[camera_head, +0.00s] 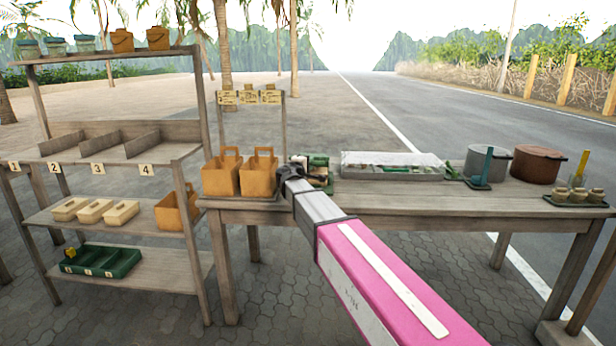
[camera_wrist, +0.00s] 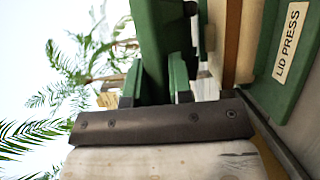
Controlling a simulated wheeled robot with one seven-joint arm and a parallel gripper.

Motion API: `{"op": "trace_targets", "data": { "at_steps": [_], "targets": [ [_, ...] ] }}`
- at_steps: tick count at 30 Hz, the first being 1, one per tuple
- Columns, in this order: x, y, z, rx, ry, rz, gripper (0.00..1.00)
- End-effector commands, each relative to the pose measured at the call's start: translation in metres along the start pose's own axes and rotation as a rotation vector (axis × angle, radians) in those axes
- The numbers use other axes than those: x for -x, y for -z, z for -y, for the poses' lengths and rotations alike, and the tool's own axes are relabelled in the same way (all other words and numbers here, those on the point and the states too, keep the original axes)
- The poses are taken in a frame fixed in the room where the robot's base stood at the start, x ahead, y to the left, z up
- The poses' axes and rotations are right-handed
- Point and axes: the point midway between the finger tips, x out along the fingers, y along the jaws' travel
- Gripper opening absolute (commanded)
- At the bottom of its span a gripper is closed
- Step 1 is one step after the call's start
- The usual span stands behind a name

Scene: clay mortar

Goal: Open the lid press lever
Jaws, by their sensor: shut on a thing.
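The lid press (camera_head: 318,172) is a small green unit on the table, left of the middle. In the wrist view its green body with a "LID PRESS" label (camera_wrist: 288,42) shows at the right, beside a tan post. A dark green lever (camera_wrist: 153,40) runs up from between my fingers in that view. My gripper (camera_wrist: 155,88) is shut on the lever. In the head view my gripper (camera_head: 291,172) is at the left side of the press, and my arm hides part of the table there. The lever's exact angle cannot be told.
Orange caddies (camera_head: 258,175) stand close left of my gripper. A clear-covered tray (camera_head: 391,172) lies right of the press, with pots (camera_head: 537,165) further right. A wooden shelf (camera_head: 110,215) stands at the left. The table front (camera_head: 450,195) is bare.

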Motion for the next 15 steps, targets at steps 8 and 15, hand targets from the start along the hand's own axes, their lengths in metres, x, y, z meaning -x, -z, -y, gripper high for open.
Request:
{"op": "trace_targets", "data": {
  "at_steps": [8, 15],
  "targets": [
    [-0.027, 0.012, -0.066, -0.003, -0.004, -0.001, 0.00],
    [-0.045, 0.019, -0.095, 0.000, -0.003, -0.001, 0.00]
  ]
}}
